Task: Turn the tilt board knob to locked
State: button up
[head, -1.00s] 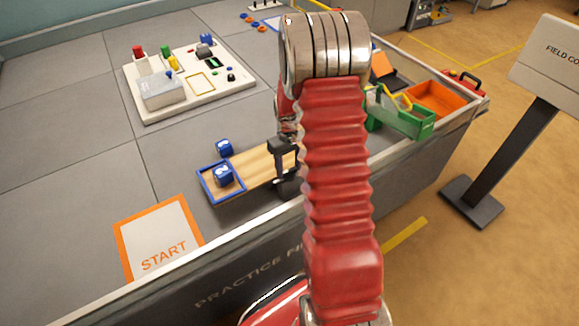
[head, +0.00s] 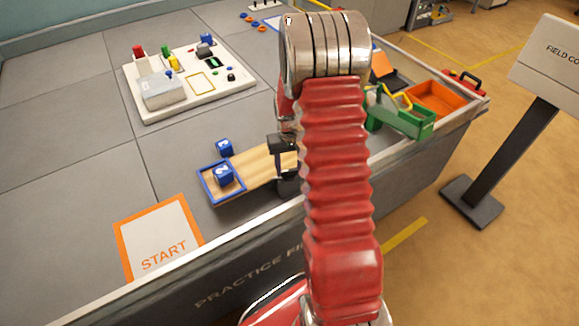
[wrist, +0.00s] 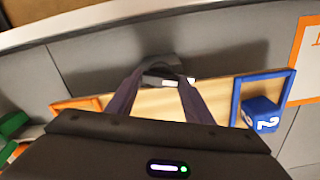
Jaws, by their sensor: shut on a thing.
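The tilt board (head: 252,169) is a wooden plank on the grey mat, with a blue-framed left end in the head view. The wrist view shows its bare wood (wrist: 216,96) and an orange-framed other end (wrist: 78,104). A blue numbered cube (head: 223,175) sits inside the blue frame. The knob (wrist: 168,80), with a white stripe, is at the board's edge beside a dark grey curved part. My gripper (wrist: 162,82) is shut on the knob, one dark finger on each side. In the head view my gripper (head: 284,168) is partly hidden by my arm. I cannot read any lock marking.
A white panel (head: 214,97) with blocks and switches stands farther back. A green bin (head: 406,122) and an orange tray (head: 440,97) are at the right. An orange-bordered START square (head: 160,240) lies front left.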

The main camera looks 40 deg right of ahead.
aim_at(289, 170)
jog(key=m, duration=1.1)
jog(key=shift+m, duration=1.7)
jog(key=o, duration=1.1)
jog(key=shift+c, duration=0.2)
jog(key=shift+r, duration=0.1)
notch_tip(289, 170, up, 14)
jog(key=shift+f, duration=0.2)
